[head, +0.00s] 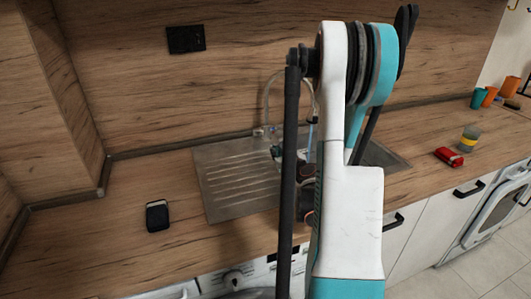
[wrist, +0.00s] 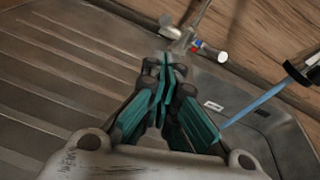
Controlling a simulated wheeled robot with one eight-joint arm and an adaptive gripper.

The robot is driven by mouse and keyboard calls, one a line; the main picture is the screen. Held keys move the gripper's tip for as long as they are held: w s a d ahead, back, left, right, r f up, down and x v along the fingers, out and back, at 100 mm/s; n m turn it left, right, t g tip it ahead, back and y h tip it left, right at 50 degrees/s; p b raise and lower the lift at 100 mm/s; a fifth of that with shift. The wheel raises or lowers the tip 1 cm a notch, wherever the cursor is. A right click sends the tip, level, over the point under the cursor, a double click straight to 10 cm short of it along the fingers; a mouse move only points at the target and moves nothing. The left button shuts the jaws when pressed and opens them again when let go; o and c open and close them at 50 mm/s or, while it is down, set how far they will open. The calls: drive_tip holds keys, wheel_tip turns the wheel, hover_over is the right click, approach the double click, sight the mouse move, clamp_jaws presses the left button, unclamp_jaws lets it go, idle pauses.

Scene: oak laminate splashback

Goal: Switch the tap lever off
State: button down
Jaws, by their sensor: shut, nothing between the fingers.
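The tap (wrist: 174,31) stands at the sink's back edge, its thin spout rising out of the top of the wrist view. A short side piece with a pale round end, which looks like the tap lever (wrist: 221,57), sticks out by a red and blue mark. A blue water stream (wrist: 255,104) runs from the dark spout end (wrist: 303,66) into the basin. My gripper (wrist: 163,68) is shut and empty, its teal fingers together just in front of the tap base, apart from the lever in the picture. In the head view my arm hides most of the tap (head: 260,131).
The steel sink (head: 222,178) has a ribbed drainer on the left and its basin on the right. A black device (head: 157,215) lies on the left counter. A red item (head: 449,156), a jar (head: 468,138) and cups (head: 480,98) stand right. The wooden splashback is close behind the tap.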

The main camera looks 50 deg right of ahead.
drive_tip(key=b+x, duration=0.2)
drive_tip(key=x, duration=0.7)
drive_tip(key=shift+w+d, duration=0.1)
drive_tip(key=shift+w, duration=0.25)
